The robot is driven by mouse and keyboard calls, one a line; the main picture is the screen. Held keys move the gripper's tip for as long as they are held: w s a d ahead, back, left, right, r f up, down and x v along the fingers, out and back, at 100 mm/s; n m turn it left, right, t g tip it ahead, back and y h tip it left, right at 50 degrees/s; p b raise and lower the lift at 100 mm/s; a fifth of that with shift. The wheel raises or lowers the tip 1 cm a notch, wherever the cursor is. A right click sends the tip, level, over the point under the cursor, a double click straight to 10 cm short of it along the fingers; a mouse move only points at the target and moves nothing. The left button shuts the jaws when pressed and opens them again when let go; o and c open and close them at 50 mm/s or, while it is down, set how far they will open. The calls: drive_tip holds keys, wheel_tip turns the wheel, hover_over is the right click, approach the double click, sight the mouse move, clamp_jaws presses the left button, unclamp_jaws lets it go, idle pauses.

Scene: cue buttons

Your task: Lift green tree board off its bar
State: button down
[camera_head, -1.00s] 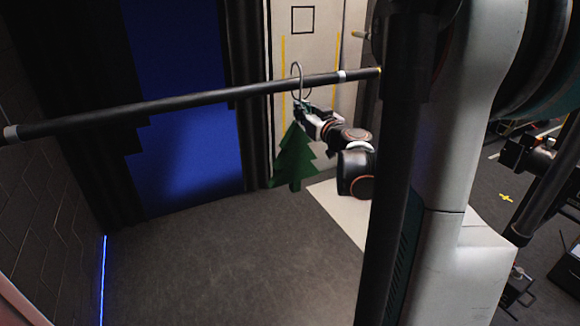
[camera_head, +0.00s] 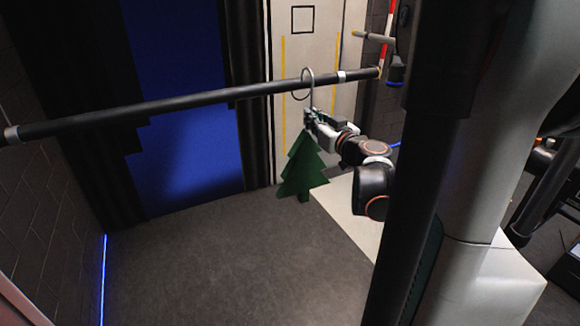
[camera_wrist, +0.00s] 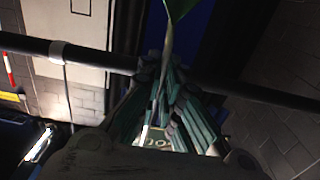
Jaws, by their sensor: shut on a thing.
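The green tree board (camera_head: 302,172) hangs under the dark bar (camera_head: 190,101) in the head view. The metal hook (camera_head: 306,92) at its top loops around the bar. My gripper (camera_head: 311,116) is shut on the top of the board, just below the hook, coming from the right. In the wrist view, my gripper fingers (camera_wrist: 165,95) stretch forward and a green piece of the board (camera_wrist: 178,8) shows at the top edge. The bar (camera_wrist: 270,93) crosses behind the fingers. The exact contact between fingers and board is hidden.
White bands (camera_head: 341,76) mark the bar near its ends. A pale door panel (camera_head: 300,50) and a blue panel (camera_head: 185,100) stand behind. The grey floor (camera_head: 230,260) below is clear. A second short bar end (camera_head: 370,36) shows at the upper right.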

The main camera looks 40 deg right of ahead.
drive_tip(key=shift+v, duration=1.9)
